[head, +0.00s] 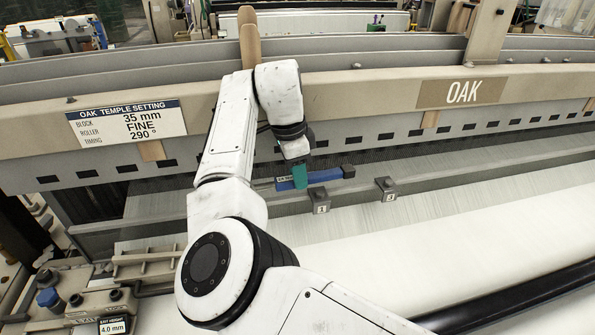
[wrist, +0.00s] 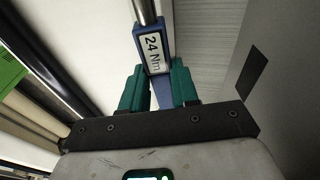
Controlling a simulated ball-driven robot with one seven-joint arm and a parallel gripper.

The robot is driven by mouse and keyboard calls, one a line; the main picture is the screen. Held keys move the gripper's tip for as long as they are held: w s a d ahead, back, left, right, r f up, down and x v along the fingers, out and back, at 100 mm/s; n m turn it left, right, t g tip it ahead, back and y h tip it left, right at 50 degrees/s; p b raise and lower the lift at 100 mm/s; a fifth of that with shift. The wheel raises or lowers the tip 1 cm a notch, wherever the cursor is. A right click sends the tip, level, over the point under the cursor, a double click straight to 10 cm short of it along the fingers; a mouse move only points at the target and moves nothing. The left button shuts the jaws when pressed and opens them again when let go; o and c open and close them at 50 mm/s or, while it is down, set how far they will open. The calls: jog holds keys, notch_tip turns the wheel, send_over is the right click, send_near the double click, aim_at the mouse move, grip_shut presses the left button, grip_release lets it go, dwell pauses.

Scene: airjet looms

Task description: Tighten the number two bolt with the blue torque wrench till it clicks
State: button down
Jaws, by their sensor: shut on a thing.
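The blue torque wrench (head: 322,178) lies roughly level across the loom's front bar, its dark end to the right. My gripper (head: 299,176), with green fingers, is shut on the wrench near its left end. In the wrist view my gripper (wrist: 158,85) has a finger on each side of the wrench (wrist: 140,32), which bears a "24 Nm" label and a silver shaft. A block marked 1 (head: 320,199) and a block marked 3 (head: 386,188) sit on the bar just below and right of the wrench. No block marked 2 shows; I cannot tell whether the wrench touches a bolt.
A beige beam with an OAK plate (head: 461,92) and a temple setting sign (head: 127,124) runs behind my arm. White cloth (head: 450,240) spreads in front of the bar. A dark roller (head: 510,300) crosses the lower right. Fittings with a blue cap (head: 47,297) stand lower left.

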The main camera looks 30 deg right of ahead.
jog(key=shift+f, duration=0.6)
jog(key=shift+s+a+m+g+p, duration=0.15)
jog(key=shift+s+a+m+p, duration=0.25)
jog(key=shift+s+m, duration=0.45)
jog(key=shift+s+a+m+g+p, duration=0.15)
jog(key=shift+s+a+m, duration=0.4)
jog(key=shift+s+m, duration=0.3)
jog(key=shift+s+a+m+g+p, duration=0.1)
jog(key=shift+s+a+m+p, duration=0.3)
jog(key=shift+s+m, duration=0.45)
dwell(0.5)
jog(key=c, duration=1.4)
grip_release()
jog(key=shift+w+f+y, duration=0.1)
jog(key=shift+y, duration=0.2)
grip_shut()
jog(key=shift+r, duration=0.35)
